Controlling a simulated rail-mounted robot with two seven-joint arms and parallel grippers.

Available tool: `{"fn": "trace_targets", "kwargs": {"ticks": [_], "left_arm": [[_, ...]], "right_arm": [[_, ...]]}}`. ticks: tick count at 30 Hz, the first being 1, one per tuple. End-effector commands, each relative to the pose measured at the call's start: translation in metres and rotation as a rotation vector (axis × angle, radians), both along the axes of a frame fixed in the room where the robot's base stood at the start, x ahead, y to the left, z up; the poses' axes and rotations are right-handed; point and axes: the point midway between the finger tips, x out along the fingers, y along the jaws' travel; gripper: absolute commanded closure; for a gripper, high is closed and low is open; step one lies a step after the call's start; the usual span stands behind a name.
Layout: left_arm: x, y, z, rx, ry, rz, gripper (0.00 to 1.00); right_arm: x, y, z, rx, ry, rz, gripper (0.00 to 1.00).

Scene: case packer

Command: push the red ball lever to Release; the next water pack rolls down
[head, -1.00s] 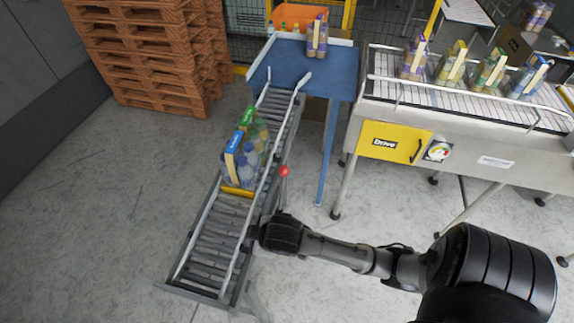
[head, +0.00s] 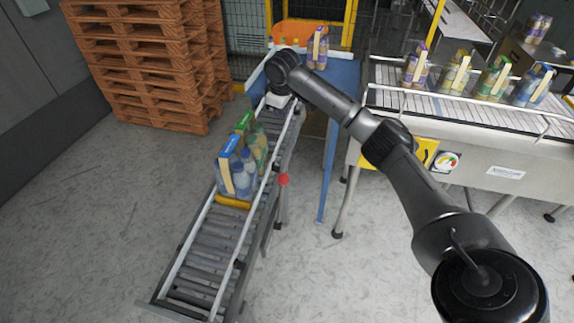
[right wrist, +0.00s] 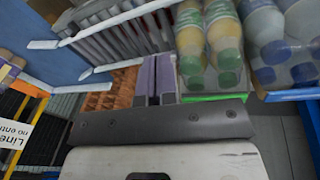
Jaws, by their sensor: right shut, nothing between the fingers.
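The red ball lever (head: 283,180) stands upright beside the right rail of the sloping roller chute (head: 208,255). A blue-labelled water pack (head: 237,172) rests on the chute against a yellow stop (head: 233,202). A green-labelled pack (head: 257,143) sits right behind it, uphill. My right gripper (head: 278,101) is over the chute's upper end, well uphill of the lever and apart from it. In the right wrist view its fingers (right wrist: 154,72) are shut and empty, with the green pack (right wrist: 210,45) and water pack (right wrist: 280,45) to their right. The lever is out of that view. My left gripper is not in view.
A blue table (head: 340,78) adjoins the chute's top and carries a purple-labelled pack (head: 317,48). A conveyor (head: 425,105) with several packs runs at the right. Stacked pallets (head: 145,65) stand at the upper left. The rollers below the stop are clear.

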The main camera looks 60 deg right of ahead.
Motion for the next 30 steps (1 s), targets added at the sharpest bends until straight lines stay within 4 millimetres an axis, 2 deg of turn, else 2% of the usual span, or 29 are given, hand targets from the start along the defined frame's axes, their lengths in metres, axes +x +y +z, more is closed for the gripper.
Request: {"fn": "trace_targets", "kwargs": {"ticks": [1, 4, 11, 26, 30], "left_arm": [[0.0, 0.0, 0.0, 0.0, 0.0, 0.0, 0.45], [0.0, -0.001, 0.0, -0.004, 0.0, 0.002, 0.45], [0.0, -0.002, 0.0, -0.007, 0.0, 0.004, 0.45], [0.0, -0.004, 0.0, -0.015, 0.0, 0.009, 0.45], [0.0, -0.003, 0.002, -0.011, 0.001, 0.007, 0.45]], "right_arm": [[-0.01, -0.006, -0.012, 0.089, 0.06, 0.006, 1.0], [-0.026, -0.006, -0.028, 0.253, 0.141, 0.053, 1.0], [-0.046, -0.003, -0.041, 0.479, 0.208, 0.132, 1.0], [-0.049, -0.001, -0.043, 0.525, 0.214, 0.15, 1.0], [-0.05, 0.002, -0.052, 0.523, 0.217, 0.15, 1.0]]}}
